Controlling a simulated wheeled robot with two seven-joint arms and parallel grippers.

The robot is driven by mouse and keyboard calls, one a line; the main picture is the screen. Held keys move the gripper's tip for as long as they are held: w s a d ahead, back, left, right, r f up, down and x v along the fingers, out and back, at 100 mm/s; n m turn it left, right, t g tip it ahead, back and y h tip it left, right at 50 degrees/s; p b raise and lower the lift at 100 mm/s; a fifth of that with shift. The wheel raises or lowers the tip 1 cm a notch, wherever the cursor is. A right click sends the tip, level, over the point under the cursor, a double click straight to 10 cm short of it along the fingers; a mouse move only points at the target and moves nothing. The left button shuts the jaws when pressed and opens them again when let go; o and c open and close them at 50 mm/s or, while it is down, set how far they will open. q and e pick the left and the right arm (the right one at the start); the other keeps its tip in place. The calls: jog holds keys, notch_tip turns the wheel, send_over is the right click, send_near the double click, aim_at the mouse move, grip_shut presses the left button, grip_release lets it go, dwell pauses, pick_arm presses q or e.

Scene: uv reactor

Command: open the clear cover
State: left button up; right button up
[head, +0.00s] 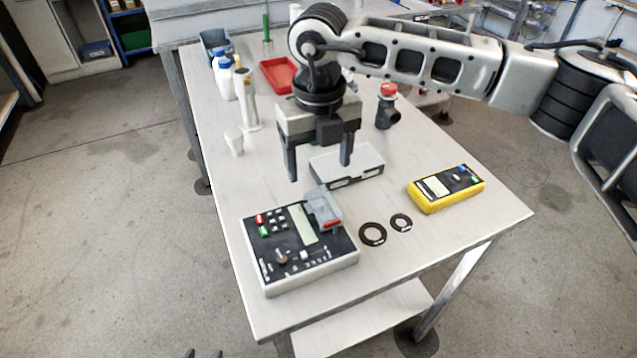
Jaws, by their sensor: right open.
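A white control box (284,262) with a dark panel, buttons and a display sits at the near end of the table. The clear cover (321,204), a small greyish see-through piece, is at the box's far right corner, with a red part (333,224) at its lower edge. I cannot tell if the cover is fully down. My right gripper (318,174) points down, open and empty, above and behind the cover, apart from it. Only two dark tips of my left gripper (203,354) show at the bottom edge, off the table; its opening is unclear.
A white box (347,165) stands just behind the control box. Two black rings (372,234) and a yellow meter (446,188) lie to its right. Bottles (225,78), a red tray (279,74) and a dark pipe piece with a red top (388,107) stand farther back.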

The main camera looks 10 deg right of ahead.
aim_at(319, 201)
notch_tip(319, 201, down, 7)
jog(key=shift+f+p, duration=0.15)
jog(key=shift+p, duration=0.4)
jog(key=c, duration=1)
